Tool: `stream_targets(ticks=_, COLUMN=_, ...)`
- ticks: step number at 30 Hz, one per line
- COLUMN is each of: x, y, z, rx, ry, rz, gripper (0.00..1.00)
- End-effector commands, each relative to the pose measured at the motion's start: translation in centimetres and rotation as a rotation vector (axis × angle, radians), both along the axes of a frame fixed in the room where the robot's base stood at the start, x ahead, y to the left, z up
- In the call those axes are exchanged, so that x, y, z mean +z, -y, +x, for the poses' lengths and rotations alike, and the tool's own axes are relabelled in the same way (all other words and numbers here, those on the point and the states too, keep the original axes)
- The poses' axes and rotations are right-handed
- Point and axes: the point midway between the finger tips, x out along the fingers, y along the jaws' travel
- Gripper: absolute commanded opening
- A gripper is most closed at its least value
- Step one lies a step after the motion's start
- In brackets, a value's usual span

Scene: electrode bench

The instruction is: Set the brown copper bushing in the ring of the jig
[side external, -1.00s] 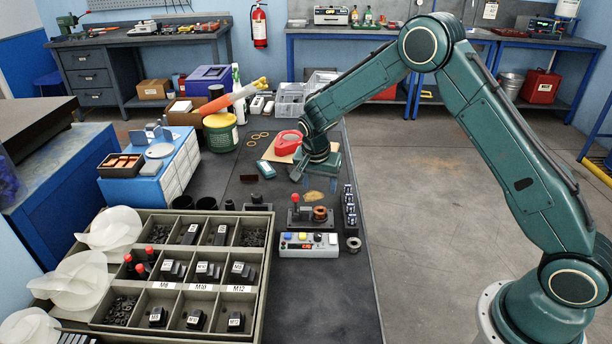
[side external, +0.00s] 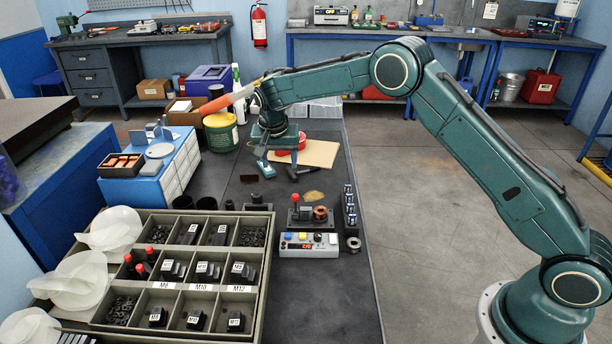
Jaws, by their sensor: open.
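The jig (side external: 298,222) is a small black base with a red-knobbed post, behind the grey button box on the dark bench. A brown copper bushing (side external: 320,213) sits upright at the right end of the jig. It looks seated at the ring position, but the ring is too small here to tell how deep it sits. My gripper (side external: 279,166) is open and empty, pointing down well behind the jig and to its left, apart from the bushing. Its jaws are near a small blue object (side external: 266,171) and partly overlap it in the view.
A button box (side external: 309,246) with a red display stands in front of the jig. A black rack (side external: 350,208) and a grey metal ring (side external: 354,244) are to the right. A compartment tray (side external: 263,290) fills the front left. A tan board (side external: 318,153) lies behind.

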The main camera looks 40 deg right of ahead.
Motion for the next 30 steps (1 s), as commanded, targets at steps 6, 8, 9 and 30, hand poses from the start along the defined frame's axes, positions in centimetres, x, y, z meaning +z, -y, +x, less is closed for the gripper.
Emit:
stream_targets(ticks=6, x=1.4, y=-1.6, z=1.4, rx=0.059, ry=0.001, rz=0.003, gripper=0.59)
stream_targets(ticks=8, x=1.9, y=-2.1, z=1.8, rx=0.075, ry=0.002, rz=0.004, gripper=0.59)
stream_targets(ticks=9, x=2.1, y=-2.4, z=2.0, rx=0.088, ry=0.001, rz=0.006, gripper=0.59)
stream_targets(ticks=30, x=5.6, y=-6.5, z=4.0, rx=0.234, ry=0.003, rz=0.026, gripper=0.59)
